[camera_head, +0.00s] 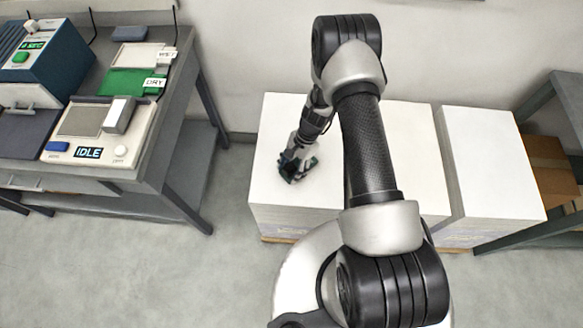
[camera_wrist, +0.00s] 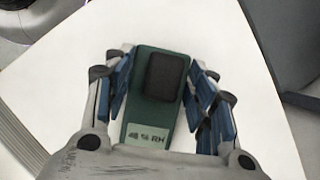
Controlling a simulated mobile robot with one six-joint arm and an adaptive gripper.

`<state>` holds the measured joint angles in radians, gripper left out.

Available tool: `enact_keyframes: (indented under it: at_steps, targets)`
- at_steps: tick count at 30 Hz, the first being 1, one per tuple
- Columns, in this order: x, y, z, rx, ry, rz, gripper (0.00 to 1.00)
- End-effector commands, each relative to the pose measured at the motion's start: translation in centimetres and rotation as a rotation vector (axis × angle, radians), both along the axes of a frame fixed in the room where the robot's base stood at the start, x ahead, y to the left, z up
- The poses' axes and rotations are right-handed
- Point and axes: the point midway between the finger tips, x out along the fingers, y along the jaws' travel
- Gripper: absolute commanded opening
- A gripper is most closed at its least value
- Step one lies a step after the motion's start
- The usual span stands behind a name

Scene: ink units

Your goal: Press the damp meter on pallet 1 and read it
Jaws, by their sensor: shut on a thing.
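The damp meter (camera_wrist: 152,120) is a green handheld block with a dark pad at its far end. Its pale display shows a reading that looks like 48 % RH, though the second digit is blurred. My gripper (camera_wrist: 160,78) is shut on the damp meter, with blue-padded fingers along both its sides. In the head view my gripper (camera_head: 293,168) is low over the left white paper stack (camera_head: 268,125). The meter is mostly hidden there. I cannot tell whether its tip touches the paper, and no pallet number is legible.
More white stacks stand to the right, including one at the far right (camera_head: 490,150). A grey bench (camera_head: 185,60) at left holds a tester reading IDLE (camera_head: 89,152), a green DRY tray (camera_head: 125,82) and a WET tray (camera_head: 142,55). A shelf with a brown box (camera_head: 550,165) stands right.

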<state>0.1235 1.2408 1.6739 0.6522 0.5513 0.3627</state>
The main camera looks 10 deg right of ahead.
Motion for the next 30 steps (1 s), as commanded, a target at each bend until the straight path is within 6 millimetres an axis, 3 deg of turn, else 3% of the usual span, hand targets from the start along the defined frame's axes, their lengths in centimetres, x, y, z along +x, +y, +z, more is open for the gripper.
enact_keyframes:
  at_steps: [13,30]
  targets:
    - [-0.1,0.0,0.2,-0.002,0.0,0.0,0.21]
    - [0.0,0.0,4.8,-0.001,0.0,0.0,0.21]
